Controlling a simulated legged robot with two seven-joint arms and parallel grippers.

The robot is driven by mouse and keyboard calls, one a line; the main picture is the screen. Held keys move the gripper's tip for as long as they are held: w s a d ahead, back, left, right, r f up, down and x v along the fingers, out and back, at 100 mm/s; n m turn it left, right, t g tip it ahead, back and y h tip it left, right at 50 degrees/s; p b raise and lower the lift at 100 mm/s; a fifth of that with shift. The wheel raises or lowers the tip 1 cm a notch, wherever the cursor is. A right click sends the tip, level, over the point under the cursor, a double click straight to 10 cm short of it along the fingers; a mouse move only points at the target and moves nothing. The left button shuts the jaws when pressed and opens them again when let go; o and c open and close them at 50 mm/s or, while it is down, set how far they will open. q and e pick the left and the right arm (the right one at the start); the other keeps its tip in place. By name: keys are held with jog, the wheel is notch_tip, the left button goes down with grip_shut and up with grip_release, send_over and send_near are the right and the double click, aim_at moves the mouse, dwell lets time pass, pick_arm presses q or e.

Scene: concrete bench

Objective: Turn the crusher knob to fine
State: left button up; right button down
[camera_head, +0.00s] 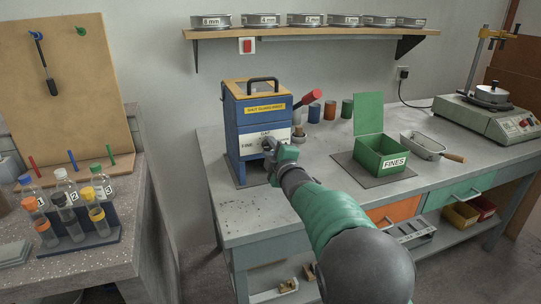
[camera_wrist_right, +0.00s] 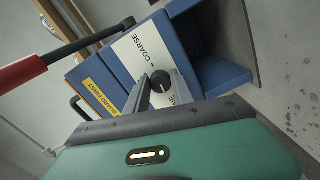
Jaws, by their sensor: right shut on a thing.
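The blue crusher (camera_head: 254,116) stands at the left of the grey bench, with a yellow label, a black top handle and a white GAP panel (camera_head: 250,141) reading FINE on the left. My right gripper (camera_head: 270,146) reaches its front and partly covers the panel. In the wrist view the round dark knob (camera_wrist_right: 161,79) sits on the white panel (camera_wrist_right: 139,52), marked COARSE at one end. My right gripper's fingers (camera_wrist_right: 158,86) are shut on the knob. The knob's pointer is too small to read. My left gripper is not in view.
A red-ended lever (camera_head: 308,99) sticks out at the crusher's right. Capped bottles (camera_head: 68,192) stand on the left counter.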

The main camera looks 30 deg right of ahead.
jog(key=shift+f+n+b, duration=0.4)
jog(key=shift+f+n, duration=0.05)
jog(key=shift+n, duration=0.15)
jog(key=shift+a, duration=0.1)
jog(key=c, duration=1.1)
grip_release()
jog(key=shift+r, duration=0.2)
jog(key=shift+r, duration=0.1)
jog(key=p+v, duration=0.2)
jog(key=v, duration=1.4)
jog(key=shift+s, duration=0.4)
